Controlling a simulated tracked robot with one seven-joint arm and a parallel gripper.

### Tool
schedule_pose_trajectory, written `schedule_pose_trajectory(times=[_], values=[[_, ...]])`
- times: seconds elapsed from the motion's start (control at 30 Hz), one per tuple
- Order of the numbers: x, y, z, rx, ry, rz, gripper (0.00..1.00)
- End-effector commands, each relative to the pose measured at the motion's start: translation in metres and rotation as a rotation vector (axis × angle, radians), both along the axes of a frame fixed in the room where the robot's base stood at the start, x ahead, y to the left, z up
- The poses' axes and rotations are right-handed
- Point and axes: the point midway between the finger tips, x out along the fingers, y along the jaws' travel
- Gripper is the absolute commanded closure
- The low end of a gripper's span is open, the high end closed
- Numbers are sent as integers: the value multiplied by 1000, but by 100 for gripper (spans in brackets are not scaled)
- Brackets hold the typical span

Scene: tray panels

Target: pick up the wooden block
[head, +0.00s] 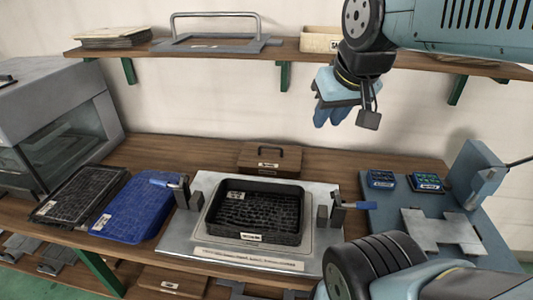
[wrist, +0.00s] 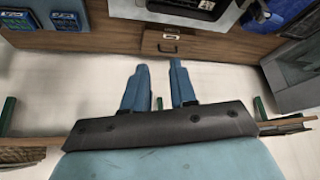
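A brown wooden block (head: 254,163) with a dark handle on top and a white label stands at the back of the bench, against the wall. It also shows at the top middle of the wrist view (wrist: 150,49). My gripper (head: 330,117) hangs in the air above and to the right of the block, in front of the wall below the shelf. In the wrist view its two blue fingers (wrist: 159,64) are apart with nothing between them. The gripper is clear of the block.
A black tray (head: 257,237) sits on a metal fixture with clamps in front of the block. Blue and black panels (head: 139,209) lie left. A wall shelf (head: 225,53) runs above.

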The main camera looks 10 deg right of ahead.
Motion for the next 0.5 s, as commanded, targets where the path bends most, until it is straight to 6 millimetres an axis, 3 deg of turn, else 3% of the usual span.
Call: schedule_pose_trajectory(times=[0.27, 0.33, 0.5], values=[[5, -3, -6, -61, 40, 56, 74], [10, 3, -13, -122, 78, 108, 74], [25, -8, -32, -320, 212, 311, 74]])
